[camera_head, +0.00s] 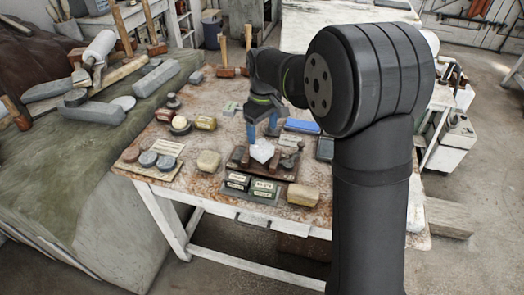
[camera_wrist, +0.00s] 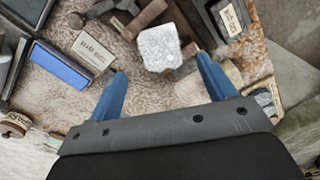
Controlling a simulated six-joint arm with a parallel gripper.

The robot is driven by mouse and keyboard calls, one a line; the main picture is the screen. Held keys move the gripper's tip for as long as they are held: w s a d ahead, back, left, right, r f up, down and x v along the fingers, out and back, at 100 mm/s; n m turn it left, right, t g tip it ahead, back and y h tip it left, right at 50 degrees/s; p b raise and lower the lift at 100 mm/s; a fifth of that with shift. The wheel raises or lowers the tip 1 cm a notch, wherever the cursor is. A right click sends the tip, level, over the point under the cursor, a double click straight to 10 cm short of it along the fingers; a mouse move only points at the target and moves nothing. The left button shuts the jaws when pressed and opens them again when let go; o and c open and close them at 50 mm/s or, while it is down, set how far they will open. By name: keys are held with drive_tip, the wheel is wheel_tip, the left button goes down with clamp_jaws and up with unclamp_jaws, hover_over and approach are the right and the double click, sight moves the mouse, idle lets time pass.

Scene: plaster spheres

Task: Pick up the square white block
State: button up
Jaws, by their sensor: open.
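The square white block (camera_head: 262,150) sits on or against a dark brown wooden stand (camera_head: 285,168) on the worktable. In the wrist view the block (camera_wrist: 159,47) looks pale and rough, beyond the fingertips and roughly centred between them. My gripper (camera_head: 261,133) points down just above the block in the head view, with its blue fingers apart and nothing between them. The wrist view shows the open fingers (camera_wrist: 161,67) on either side of the block's line. I cannot tell the exact gap between fingertips and block.
Green-black labelled boxes (camera_head: 250,188) stand in front of the stand. A tan block (camera_head: 303,195) is at its right and a rounded cream stone (camera_head: 209,160) at its left. A blue box (camera_head: 301,126) lies behind. Small tools and pucks crowd the table's left side.

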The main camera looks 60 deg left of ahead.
sight(262, 146)
wheel_tip(262, 146, down, 8)
drive_tip(key=shift+a+f, duration=0.15)
drive_tip(key=shift+f, duration=0.05)
drive_tip(key=c, duration=1.4)
drive_tip(key=shift+r, duration=0.55)
drive_tip(key=r, duration=0.3)
drive_tip(key=shift+w+d+r, duration=0.25)
drive_tip(key=shift+d+r, duration=0.05)
drive_tip(key=shift+r, duration=0.05)
drive_tip(key=w+d+r, duration=0.6)
drive_tip(key=w+d, duration=0.1)
drive_tip(key=s+a+f+n, duration=0.1)
drive_tip(key=s+a+f, duration=0.1)
drive_tip(key=f, duration=0.1)
drive_tip(key=s+a+f+n, duration=0.2)
drive_tip(key=s+a+f, duration=0.1)
drive_tip(key=s+a+f+n, duration=0.2)
drive_tip(key=f, duration=0.1)
drive_tip(key=shift+s+a+f, duration=0.25)
drive_tip(key=shift+s+a, duration=0.05)
drive_tip(key=shift+s, duration=0.05)
drive_tip(key=shift+f, duration=2)
